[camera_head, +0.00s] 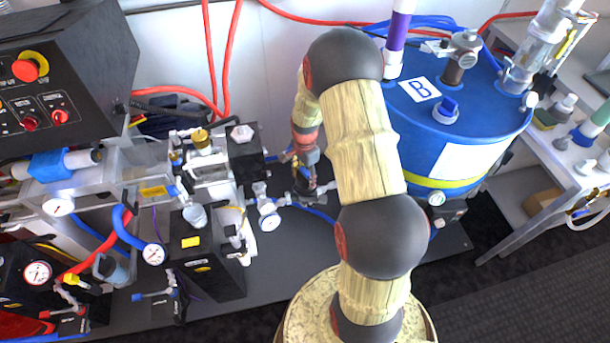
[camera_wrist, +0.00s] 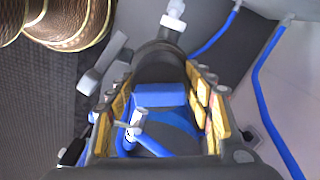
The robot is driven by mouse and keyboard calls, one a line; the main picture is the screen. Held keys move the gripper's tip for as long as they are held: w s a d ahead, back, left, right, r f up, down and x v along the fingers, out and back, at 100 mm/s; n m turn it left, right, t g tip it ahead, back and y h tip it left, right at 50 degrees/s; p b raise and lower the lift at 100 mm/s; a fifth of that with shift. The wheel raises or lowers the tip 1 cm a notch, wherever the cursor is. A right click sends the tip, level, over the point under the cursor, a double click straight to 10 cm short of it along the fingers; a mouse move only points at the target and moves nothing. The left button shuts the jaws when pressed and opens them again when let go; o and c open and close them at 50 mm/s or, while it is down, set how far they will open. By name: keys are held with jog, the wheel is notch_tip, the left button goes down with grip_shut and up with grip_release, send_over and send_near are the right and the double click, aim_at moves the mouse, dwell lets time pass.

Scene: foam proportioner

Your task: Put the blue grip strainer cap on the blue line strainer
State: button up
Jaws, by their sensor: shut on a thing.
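In the wrist view, my gripper (camera_wrist: 159,86) has its yellow-padded fingers on both sides of the blue grip strainer cap (camera_wrist: 160,96), whose blue block-shaped grip shows between them. A dark cylinder (camera_wrist: 160,66) lies just beyond the grip, in line with it. It appears to be the body of the blue line strainer, with a grey fitting and a blue hose beyond. I cannot tell whether cap and strainer touch. In the head view, my gripper (camera_head: 303,168) points down beside the dark fittings left of the blue tank. The cap is too small to make out there.
The blue tank (camera_head: 455,135) marked B stands right of my arm. Pumps, gauges and hoses crowd the left, including a gauge (camera_head: 270,222) close to my gripper. A blue hose (camera_wrist: 265,90) runs down the right of the wrist view. Dark bench surface (camera_head: 285,260) lies clear in front.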

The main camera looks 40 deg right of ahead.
aim_at(305, 171)
jog(key=shift+f, duration=0.5)
dwell(0.4)
jog(key=o, duration=1.3)
jog(key=shift+o, duration=0.2)
notch_tip(305, 171, up, 12)
jog(key=shift+f, duration=0.1)
